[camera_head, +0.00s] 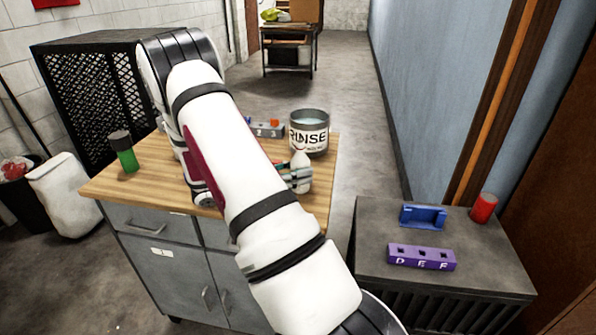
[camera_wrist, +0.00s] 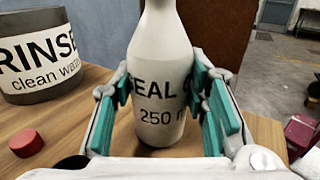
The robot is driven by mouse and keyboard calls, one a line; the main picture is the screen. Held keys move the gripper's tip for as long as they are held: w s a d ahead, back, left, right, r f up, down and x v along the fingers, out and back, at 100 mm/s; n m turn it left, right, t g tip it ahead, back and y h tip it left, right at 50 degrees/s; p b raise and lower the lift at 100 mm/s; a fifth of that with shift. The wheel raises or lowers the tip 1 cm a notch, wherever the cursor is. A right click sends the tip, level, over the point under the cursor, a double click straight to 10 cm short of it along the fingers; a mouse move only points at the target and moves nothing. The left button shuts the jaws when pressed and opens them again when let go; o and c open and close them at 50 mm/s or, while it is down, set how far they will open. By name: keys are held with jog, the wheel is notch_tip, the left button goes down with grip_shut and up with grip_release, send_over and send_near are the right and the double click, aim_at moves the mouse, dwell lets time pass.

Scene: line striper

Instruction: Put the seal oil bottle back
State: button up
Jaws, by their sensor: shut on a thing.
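The seal oil bottle is white, with "SEAL O" and "250 m" readable in the wrist view (camera_wrist: 160,95). It stands upright between my fingers, and in the head view its pale top (camera_head: 299,158) shows at the right side of the wooden-top bench (camera_head: 150,180). My gripper (camera_head: 297,180) is shut on the bottle, with teal pads at both sides of its body in the wrist view (camera_wrist: 168,108). The bottle's base is at or just above the wood; I cannot tell which. My arm covers part of the bench.
The "RINSE clean water" tin (camera_head: 309,135) stands just behind the bottle. A grey numbered block (camera_head: 268,131) sits left of it. A red cap (camera_wrist: 27,143) lies nearby. The right cabinet holds a blue holder (camera_head: 423,222), purple block (camera_head: 421,258) and red cylinder (camera_head: 484,208).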

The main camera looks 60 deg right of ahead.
jog(key=o, duration=1.3)
jog(key=shift+f, duration=0.15)
